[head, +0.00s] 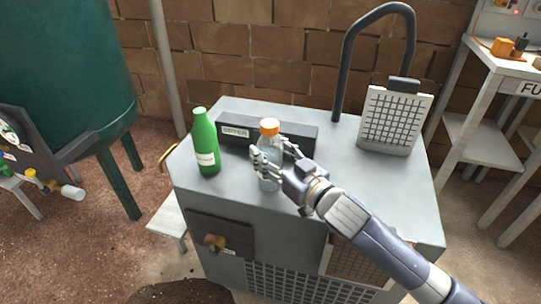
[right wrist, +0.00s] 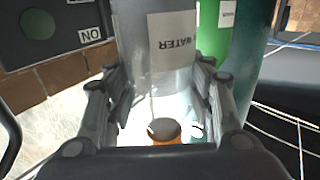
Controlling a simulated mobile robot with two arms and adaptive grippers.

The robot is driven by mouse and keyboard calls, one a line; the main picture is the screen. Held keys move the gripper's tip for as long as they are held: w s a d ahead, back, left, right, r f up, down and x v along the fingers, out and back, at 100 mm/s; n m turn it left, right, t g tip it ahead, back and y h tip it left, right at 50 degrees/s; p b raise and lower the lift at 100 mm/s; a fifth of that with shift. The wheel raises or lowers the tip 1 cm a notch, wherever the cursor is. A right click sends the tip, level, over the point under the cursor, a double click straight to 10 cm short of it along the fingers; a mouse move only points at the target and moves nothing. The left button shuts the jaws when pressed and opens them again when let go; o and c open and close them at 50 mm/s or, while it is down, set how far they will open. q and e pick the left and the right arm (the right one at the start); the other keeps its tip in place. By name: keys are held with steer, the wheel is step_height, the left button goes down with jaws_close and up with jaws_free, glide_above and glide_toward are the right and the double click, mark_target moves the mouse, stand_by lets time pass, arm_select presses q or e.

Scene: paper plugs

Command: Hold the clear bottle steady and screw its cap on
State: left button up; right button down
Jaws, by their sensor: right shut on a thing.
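The clear bottle (head: 269,184) stands upright on the grey worktop, with an orange cap (head: 269,127) at its top. I cannot tell how tightly the cap sits. My right gripper (head: 268,158) comes in from the right and is shut around the upper part of the bottle, below the cap. Its fingers hide part of the bottle. In the right wrist view the clear bottle (right wrist: 135,25) with its WATER label lies between the fingers (right wrist: 165,105), and a bit of orange shows low between them. My left gripper is not in view.
A green bottle (head: 205,145) stands left of the clear bottle. A dark box (head: 300,135) lies close behind it. A grid-faced panel (head: 392,120) and a curved black pipe (head: 347,50) stand at the back right. The worktop's right front (head: 405,205) is clear beyond my arm.

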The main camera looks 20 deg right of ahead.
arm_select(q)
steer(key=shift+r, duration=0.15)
arm_select(e)
steer(key=shift+f, duration=0.1)
steer(key=shift+f, duration=0.1)
steer(key=c, duration=0.7)
jaws_free()
steer(key=shift+c, duration=0.2)
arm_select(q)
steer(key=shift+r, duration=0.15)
arm_select(e)
steer(key=shift+s, duration=0.15)
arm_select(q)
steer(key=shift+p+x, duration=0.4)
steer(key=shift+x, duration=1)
arm_select(e)
steer(key=v, duration=1.1)
steer(key=shift+s+d, duration=0.15)
steer(key=shift+s, duration=0.2)
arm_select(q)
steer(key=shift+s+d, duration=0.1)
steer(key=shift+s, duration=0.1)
